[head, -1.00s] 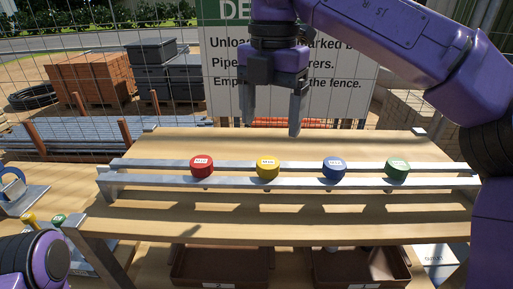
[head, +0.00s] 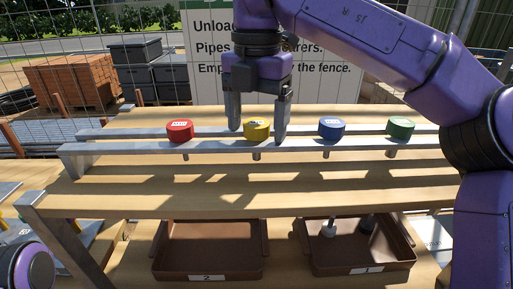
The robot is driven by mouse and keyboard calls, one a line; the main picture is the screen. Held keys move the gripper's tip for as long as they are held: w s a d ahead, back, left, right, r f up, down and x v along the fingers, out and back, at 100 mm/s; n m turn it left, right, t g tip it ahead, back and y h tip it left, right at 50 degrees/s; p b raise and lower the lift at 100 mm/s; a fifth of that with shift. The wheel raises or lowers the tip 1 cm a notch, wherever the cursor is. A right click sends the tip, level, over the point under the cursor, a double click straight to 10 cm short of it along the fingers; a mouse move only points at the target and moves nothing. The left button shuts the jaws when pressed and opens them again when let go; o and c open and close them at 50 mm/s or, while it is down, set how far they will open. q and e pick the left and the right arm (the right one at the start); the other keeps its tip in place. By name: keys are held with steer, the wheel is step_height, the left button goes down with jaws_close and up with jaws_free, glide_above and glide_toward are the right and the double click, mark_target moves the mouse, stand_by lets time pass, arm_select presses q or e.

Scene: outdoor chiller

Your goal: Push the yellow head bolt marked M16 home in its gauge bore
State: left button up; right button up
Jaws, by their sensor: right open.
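The yellow head bolt (head: 257,131) stands upright in the rail gauge (head: 110,149), second from the left. Its white label is too small to read surely. Its head sits at the top of the rails and a short end of its shank shows below the front rail. My right gripper (head: 257,134) points down with its fingers open, one on each side of the yellow head in the picture. I cannot tell whether they touch it. My left gripper is not in view.
A red head bolt (head: 180,131) stands to the left, a blue one (head: 331,129) and a green one (head: 400,128) to the right. Below the slatted bench (head: 150,203) are tray 2 (head: 208,277), empty, and tray 1 (head: 365,270), holding a few parts. A wire fence stands behind.

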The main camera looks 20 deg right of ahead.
mark_target(257, 122)
steer(key=shift+s+r, duration=0.1)
steer(key=shift+s, duration=0.15)
steer(key=shift+w, duration=0.25)
steer(key=c, duration=1)
jaws_close()
step_height(257, 122, up, 7)
steer(key=p, duration=0.6)
steer(key=shift+s+p, duration=0.1)
steer(key=shift+p, duration=0.2)
